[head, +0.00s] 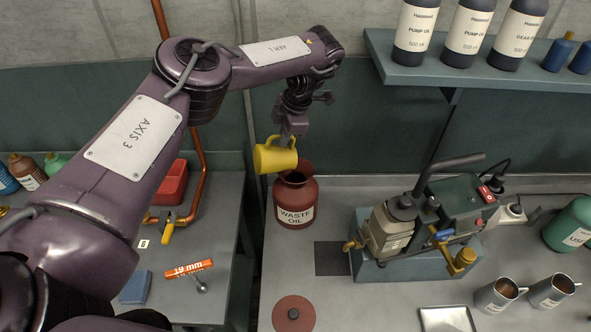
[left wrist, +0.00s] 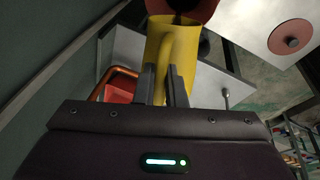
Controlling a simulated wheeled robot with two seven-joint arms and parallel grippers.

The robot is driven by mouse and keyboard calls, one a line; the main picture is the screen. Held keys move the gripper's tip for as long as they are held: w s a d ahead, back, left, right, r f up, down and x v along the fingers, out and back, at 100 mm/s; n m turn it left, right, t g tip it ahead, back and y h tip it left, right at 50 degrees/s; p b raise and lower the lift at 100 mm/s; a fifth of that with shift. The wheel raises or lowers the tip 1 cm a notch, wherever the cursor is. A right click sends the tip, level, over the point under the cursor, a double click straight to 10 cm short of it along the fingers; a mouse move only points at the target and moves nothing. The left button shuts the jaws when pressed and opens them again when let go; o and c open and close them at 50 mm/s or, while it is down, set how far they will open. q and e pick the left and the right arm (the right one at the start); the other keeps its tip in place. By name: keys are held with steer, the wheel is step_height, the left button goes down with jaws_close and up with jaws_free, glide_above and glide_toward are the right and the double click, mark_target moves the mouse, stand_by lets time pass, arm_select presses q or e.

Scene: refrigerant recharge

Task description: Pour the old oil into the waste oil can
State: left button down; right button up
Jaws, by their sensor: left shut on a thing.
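A yellow mug (head: 274,157) is held by my left gripper (head: 290,132) just above and left of the waste oil can's mouth. The mug is tilted a little toward the can. In the left wrist view the mug (left wrist: 174,60) sits between the two fingers (left wrist: 165,85), which are shut on its handle side. The waste oil can (head: 295,207) is dark red, labelled and upright on the bench, with its mouth open. Its red lid (head: 293,313) lies flat nearer the front. Whether oil is flowing cannot be seen. My right gripper is not in view.
A pump unit (head: 420,235) stands in a blue tray right of the can, beside a dark square pad (head: 330,258). Two metal cups (head: 498,294) are at the front right. A shelf (head: 450,75) with bottles hangs at the upper right. A red bin (head: 172,183) stands on the left bench.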

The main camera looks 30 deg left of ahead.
arm_select(q)
steer(key=shift+w+d+r, duration=0.1)
steer(key=shift+w+d, duration=0.05)
steer(key=shift+w, duration=0.1)
steer(key=shift+w+d+r+y, duration=0.1)
steer(key=shift+d+r+y, duration=0.05)
steer(key=shift+y, duration=0.15)
stand_by(1.3)
